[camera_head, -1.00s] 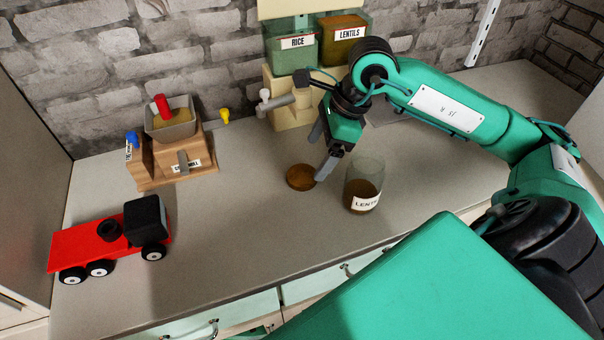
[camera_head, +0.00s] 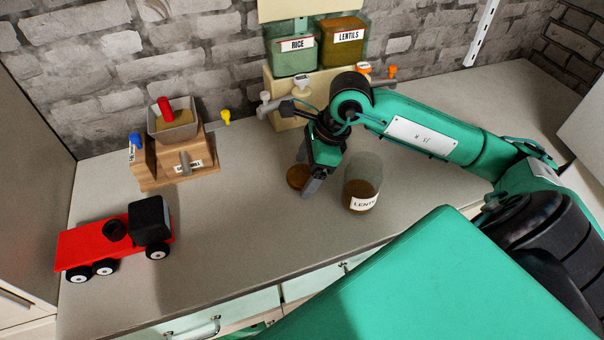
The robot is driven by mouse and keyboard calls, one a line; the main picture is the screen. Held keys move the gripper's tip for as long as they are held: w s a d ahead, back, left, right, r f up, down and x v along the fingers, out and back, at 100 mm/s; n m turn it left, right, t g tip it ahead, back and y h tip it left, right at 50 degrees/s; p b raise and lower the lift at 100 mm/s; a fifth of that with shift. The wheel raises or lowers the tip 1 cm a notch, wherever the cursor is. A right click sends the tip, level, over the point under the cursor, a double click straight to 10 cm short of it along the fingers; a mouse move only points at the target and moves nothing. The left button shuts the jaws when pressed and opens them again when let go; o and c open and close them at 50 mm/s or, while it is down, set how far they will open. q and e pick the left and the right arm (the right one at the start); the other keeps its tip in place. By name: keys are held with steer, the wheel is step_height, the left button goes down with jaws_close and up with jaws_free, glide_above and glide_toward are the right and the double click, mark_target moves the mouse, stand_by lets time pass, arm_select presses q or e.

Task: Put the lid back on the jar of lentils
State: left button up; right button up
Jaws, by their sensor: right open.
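The jar of lentils (camera_head: 362,186) is a clear cylinder with a brown fill and a label, standing upright and open on the counter. The round brown lid (camera_head: 296,179) lies flat on the counter to the left of the jar. My right gripper (camera_head: 306,176) points down at the lid, open, with its fingers at the lid's right side and partly in front of it. I cannot tell whether a finger touches the lid. My left gripper is not in view.
A wooden mill (camera_head: 178,165) stands at the back left and a red toy truck (camera_head: 118,241) at the front left. A dispenser (camera_head: 292,62) with rice and lentils bins stands against the brick wall. The counter (camera_head: 235,220) is clear left of the lid.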

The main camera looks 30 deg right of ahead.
mark_target(306, 174)
steer(key=shift+c, duration=0.5)
steer(key=c, duration=0.7)
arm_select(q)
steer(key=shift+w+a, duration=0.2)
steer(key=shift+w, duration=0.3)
arm_select(e)
steer(key=shift+c, duration=1.1)
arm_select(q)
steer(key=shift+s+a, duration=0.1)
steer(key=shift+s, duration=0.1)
arm_select(e)
steer(key=shift+r, duration=0.15)
steer(key=shift+r, duration=0.55)
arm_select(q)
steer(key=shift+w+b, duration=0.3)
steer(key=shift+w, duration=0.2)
arm_select(e)
step_height(306, 174, up, 19)
steer(key=shift+f, duration=0.2)
